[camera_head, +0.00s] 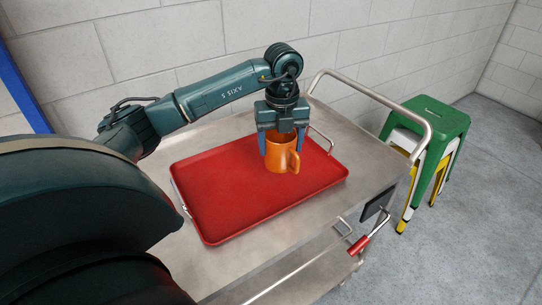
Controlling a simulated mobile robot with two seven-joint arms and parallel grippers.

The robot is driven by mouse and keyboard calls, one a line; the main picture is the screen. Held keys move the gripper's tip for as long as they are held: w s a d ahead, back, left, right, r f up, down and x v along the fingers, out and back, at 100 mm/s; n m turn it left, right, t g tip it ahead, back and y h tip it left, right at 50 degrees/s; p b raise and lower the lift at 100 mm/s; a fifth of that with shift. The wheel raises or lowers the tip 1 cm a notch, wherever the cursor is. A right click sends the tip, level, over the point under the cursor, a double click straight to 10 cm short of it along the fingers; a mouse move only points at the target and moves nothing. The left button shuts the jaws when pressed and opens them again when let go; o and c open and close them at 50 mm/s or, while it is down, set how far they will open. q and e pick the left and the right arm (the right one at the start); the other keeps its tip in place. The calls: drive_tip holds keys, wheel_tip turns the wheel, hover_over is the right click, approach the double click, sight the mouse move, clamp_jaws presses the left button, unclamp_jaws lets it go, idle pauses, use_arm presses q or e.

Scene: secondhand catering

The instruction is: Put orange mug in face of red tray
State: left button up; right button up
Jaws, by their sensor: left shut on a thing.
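The orange mug (279,155) is upright over the right part of the red tray (225,205), near its back edge. I cannot tell whether its base touches the tray. My left gripper (278,143) comes down from above and is shut on the mug, with its blue fingers at the mug's sides. The mug's handle points right. The red tray lies flat on a metal trolley top, and the rest of its surface is bare. My right gripper is not in view.
The metal trolley (370,165) has bare room in front and to the right of the tray. A raised handle rail (375,90) stands at its right end. Green, white and yellow stacked stools (440,120) stand on the floor at right. A block wall is behind.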

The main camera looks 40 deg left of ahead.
sight(280, 165)
use_arm(q)
drive_tip(key=shift+f, duration=3.4)
drive_tip(key=shift+f, duration=0.2)
drive_tip(key=o, duration=1.2)
drive_tip(key=shift+c, duration=0.2)
wheel_tip(280, 165, up, 12)
drive_tip(key=shift+r+b, duration=0.25)
drive_tip(key=shift+b, duration=0.05)
drive_tip(key=shift+f, duration=0.1)
